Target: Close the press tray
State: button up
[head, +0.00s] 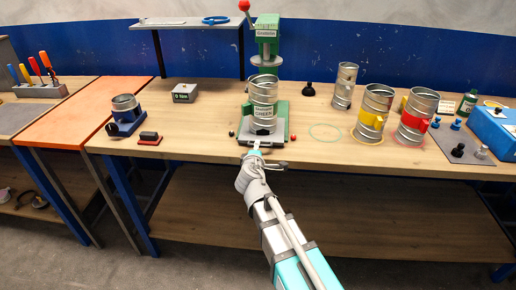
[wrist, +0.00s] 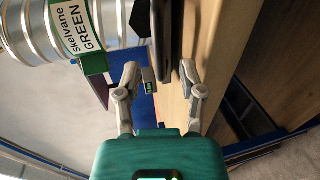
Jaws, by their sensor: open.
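The green press (head: 267,35) stands on the workbench, with a round plate above a metal duct piece (head: 263,92) labelled Skelvane GREEN. The duct stands upright on the grey press tray (head: 279,131), which reaches to the bench's front edge. In the wrist view, the duct (wrist: 85,28) is at the upper left and a dark edge, seemingly the tray's (wrist: 172,35), runs ahead of the fingers. My gripper (head: 256,150) is at the tray's front; its fingers (wrist: 162,73) are apart with nothing gripped. I cannot tell whether they touch the tray.
A blue-based can (head: 125,110) and a grey box (head: 185,92) are to the left. Ducts with yellow (head: 372,110) and red (head: 416,112) labels stand to the right. A green ring (head: 326,132) marks bare bench.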

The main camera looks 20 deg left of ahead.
jog(key=shift+b+x, duration=0.3)
jog(key=shift+x, duration=1.5)
grip_shut()
